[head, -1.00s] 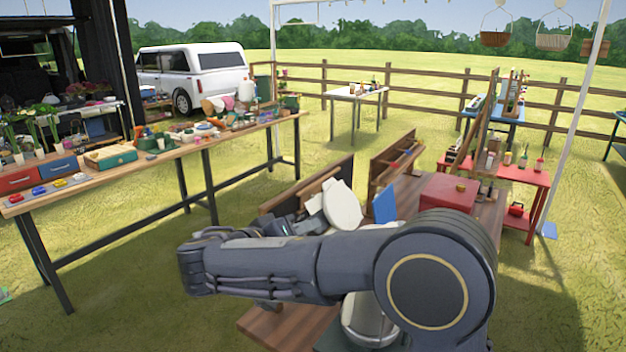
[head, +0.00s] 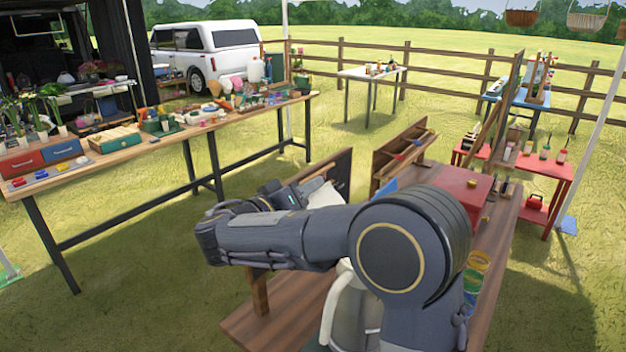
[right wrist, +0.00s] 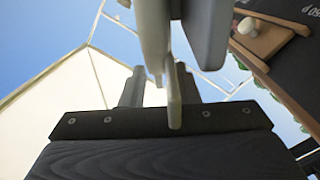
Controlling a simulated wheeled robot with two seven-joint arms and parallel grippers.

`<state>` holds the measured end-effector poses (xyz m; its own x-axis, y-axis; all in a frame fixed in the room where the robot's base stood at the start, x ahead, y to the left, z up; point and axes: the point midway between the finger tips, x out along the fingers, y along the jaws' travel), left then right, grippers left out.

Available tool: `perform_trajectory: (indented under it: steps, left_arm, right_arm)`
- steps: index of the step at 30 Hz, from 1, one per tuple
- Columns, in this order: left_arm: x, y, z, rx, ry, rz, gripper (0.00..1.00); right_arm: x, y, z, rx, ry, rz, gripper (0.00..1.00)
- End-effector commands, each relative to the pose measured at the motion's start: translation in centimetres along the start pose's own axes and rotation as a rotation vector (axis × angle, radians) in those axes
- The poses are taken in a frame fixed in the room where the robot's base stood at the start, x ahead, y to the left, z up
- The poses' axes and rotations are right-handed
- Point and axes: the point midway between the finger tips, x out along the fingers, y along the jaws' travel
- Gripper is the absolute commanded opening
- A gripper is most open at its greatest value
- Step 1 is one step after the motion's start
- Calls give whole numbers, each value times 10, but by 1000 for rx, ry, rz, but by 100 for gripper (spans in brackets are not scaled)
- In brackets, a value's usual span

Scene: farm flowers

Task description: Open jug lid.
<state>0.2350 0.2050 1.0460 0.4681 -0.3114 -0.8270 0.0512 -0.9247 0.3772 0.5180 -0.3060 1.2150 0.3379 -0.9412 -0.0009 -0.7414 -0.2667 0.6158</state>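The jug (head: 345,310), pale with a white handle, stands in the front part of the wooden table. My right arm hides its top and right side, so I cannot see whether its lid is open. My right gripper (head: 287,196) is beyond and left of the jug, partly behind my forearm, close to a whitish flat piece (head: 324,194). In the right wrist view, its two dark fingers (right wrist: 160,88) show above the dark palm. A pale piece in front of them hides the gap, so I cannot tell whether they grip anything. My left gripper is out of view.
A red box (head: 462,184) and a wooden rack (head: 400,155) stand farther back on the wooden table (head: 245,325). Colourful rings (head: 477,270) lie right of my arm. A long table (head: 150,150) with many goods runs at the left, with grass between.

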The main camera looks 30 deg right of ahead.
Motion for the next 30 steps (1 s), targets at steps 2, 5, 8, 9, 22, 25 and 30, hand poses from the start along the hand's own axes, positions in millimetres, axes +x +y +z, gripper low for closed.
perform_trajectory:
  steps: [2,5,8,9,22,25,30]
  left_arm:
    - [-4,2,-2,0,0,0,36]
    - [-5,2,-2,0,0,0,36]
    - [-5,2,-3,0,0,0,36]
    - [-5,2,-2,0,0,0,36]
    - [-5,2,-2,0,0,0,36]
    - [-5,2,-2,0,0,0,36]
    - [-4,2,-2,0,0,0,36]
  right_arm:
    - [10,1,-1,-1,-1,2,28]
    - [17,1,0,0,-1,1,28]
    - [19,0,0,0,0,0,28]
    - [19,0,0,0,0,0,28]
    - [19,0,0,0,0,-1,0]
    - [18,0,0,0,0,-1,0]
    - [18,-1,1,2,0,-2,0]
